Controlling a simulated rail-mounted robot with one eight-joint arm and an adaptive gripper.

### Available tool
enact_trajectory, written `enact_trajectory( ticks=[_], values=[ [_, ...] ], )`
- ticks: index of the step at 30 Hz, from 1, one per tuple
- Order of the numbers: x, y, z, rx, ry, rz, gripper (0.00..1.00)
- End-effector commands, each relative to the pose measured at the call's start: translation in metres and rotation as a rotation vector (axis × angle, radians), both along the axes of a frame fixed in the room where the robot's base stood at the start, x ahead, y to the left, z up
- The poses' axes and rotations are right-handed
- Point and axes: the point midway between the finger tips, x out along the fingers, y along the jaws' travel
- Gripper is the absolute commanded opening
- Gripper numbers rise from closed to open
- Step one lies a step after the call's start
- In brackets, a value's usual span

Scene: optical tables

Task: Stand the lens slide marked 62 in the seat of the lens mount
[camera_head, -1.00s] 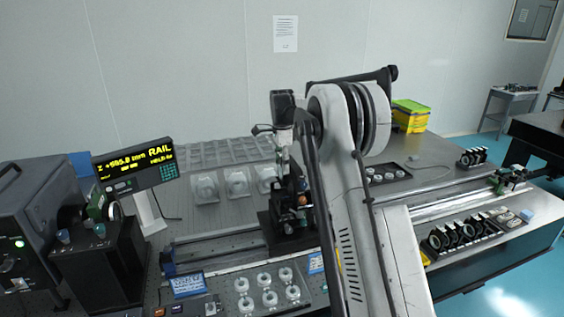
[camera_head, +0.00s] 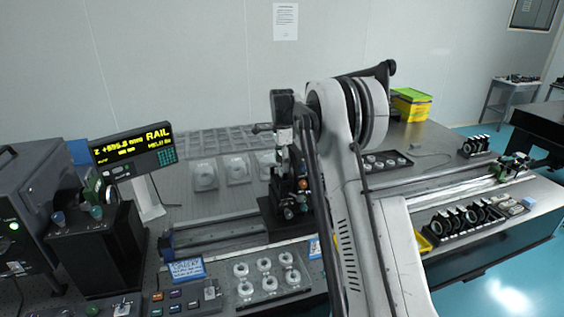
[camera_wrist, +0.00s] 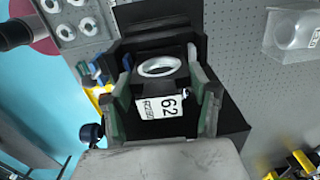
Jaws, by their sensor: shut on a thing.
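The lens slide marked 62 (camera_wrist: 160,106) is between the green-padded fingers of my gripper (camera_wrist: 160,84) in the wrist view. Its white label faces the camera, turned sideways, and a pale lens ring (camera_wrist: 160,67) shows beyond the label. My gripper is shut on the slide. A black block, apparently the lens mount (camera_wrist: 160,18), lies directly beyond and around the slide. In the head view the mount (camera_head: 280,218) stands dark on the rail, with my gripper (camera_head: 291,180) over it. The arm and the mount's dark body hide the seat, so I cannot tell whether the slide touches it.
The rail (camera_head: 215,238) runs left and right of the mount. A tray of ring lenses (camera_head: 265,278) and a button panel (camera_head: 185,300) lie in front. A display (camera_head: 132,155) and black box (camera_head: 97,245) stand left. A rack of black-framed lenses (camera_head: 465,220) is right.

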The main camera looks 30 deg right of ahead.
Motion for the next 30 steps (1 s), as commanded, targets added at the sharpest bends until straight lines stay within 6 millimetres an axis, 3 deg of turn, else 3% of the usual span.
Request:
enact_trajectory(
  ticks=[29, 30],
  values=[
    [0.0000, 0.0000, -0.0067, 0.000, 0.000, 0.000, 0.23],
    [0.0000, 0.0000, -0.0068, 0.000, 0.000, 0.000, 0.57]
  ],
)
